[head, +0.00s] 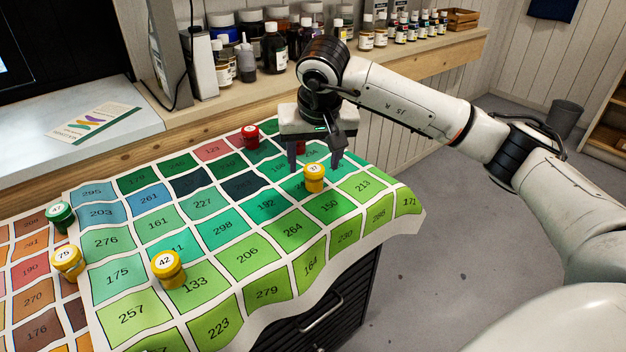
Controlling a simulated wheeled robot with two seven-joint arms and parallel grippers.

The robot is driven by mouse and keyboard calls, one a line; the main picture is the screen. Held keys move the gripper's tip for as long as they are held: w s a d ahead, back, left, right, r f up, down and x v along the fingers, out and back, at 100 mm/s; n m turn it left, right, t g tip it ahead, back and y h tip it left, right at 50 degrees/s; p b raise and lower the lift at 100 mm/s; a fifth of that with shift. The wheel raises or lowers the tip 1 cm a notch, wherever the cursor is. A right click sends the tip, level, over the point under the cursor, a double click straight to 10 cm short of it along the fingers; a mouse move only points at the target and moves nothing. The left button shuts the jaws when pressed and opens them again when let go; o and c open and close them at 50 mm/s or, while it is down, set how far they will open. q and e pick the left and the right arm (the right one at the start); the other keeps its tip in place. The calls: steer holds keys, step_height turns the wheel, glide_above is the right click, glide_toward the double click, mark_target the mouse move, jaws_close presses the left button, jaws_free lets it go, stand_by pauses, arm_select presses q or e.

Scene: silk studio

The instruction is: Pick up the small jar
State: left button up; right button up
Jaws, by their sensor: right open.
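Several small jars with numbered white lids stand on a cloth of numbered colour swatches (264,230). One yellow jar (315,184) is by my right gripper (314,169). The gripper is open and points down, its fingers to the left and right of this jar's top. I cannot tell whether they touch it or are slightly behind it. Another yellow jar, marked 42 (168,275), stands at the front. A yellow jar marked 75 (68,265) and a green jar marked 47 (61,217) stand at the left. A red jar (250,138) stands at the back. My left gripper is not in view.
A red object (299,147), partly hidden, is behind my right gripper. A wooden shelf (420,60) along the wall holds several bottles and paint jars. A card (95,124) lies on the pale surface at the left. The cloth's front middle is clear.

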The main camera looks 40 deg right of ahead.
mark_target(314, 169)
steer(key=x, duration=0.6)
steer(key=shift+w+d+b, duration=0.3)
steer(key=shift+w+d, duration=0.05)
steer(key=shift+d, duration=0.05)
steer(key=shift+c, duration=0.4)
steer(key=c, duration=1.1)
